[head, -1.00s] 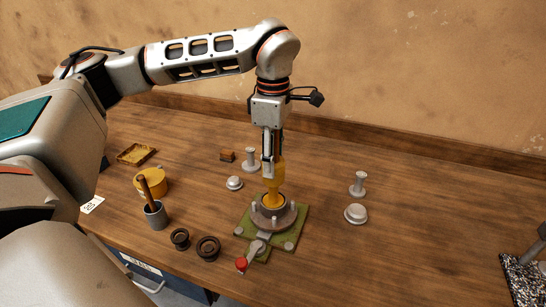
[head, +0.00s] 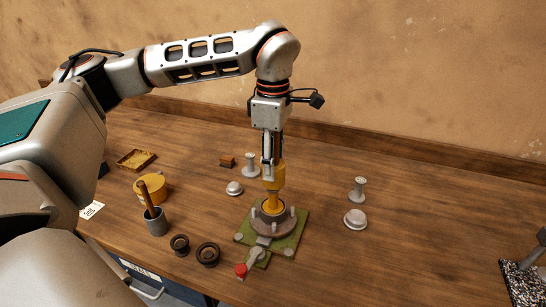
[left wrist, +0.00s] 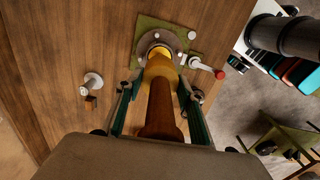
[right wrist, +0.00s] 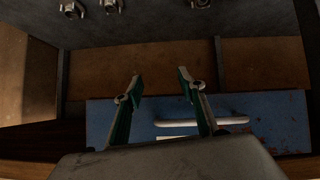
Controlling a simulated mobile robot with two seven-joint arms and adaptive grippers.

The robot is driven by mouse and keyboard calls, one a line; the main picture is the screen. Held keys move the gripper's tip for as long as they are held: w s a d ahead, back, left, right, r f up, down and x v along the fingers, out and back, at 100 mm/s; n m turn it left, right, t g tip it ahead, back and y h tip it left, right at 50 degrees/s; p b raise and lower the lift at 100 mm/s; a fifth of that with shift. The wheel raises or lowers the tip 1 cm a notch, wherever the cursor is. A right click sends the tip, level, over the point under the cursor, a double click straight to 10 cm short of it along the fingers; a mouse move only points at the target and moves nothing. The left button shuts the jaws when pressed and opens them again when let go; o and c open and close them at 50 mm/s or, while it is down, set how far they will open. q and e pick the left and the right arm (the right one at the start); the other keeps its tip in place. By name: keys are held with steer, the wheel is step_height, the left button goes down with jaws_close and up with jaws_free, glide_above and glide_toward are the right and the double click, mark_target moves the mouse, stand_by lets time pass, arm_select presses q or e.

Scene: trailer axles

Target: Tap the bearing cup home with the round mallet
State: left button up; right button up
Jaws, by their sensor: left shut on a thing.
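My left gripper (head: 270,170) is shut on the round mallet (head: 274,178), upright with its yellow end down. In the left wrist view, its brown handle (left wrist: 160,112) is between the fingers and its yellow part (left wrist: 160,68) points at the hub. The grey studded hub (head: 272,220) sits on a green plate (head: 293,228). The bearing cup seems to be the golden ring (left wrist: 155,49) in the hub's mouth, partly covered by the mallet. I cannot tell whether they touch. My right gripper (right wrist: 160,82) is open and empty.
A lever with a red knob (head: 241,270) juts from the plate's front. Dark rings (head: 207,254), a grey cup with a stick (head: 156,222) and a yellow tin (head: 152,188) stand left. Silver caps (head: 355,219) and posts (head: 358,187) stand around. The table's right side is mostly clear.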

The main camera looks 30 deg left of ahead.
arm_select(q)
steer(key=shift+f, duration=0.65)
steer(key=shift+r, duration=0.1)
jaws_close()
steer(key=shift+r+p, duration=0.5)
steer(key=shift+r, duration=1)
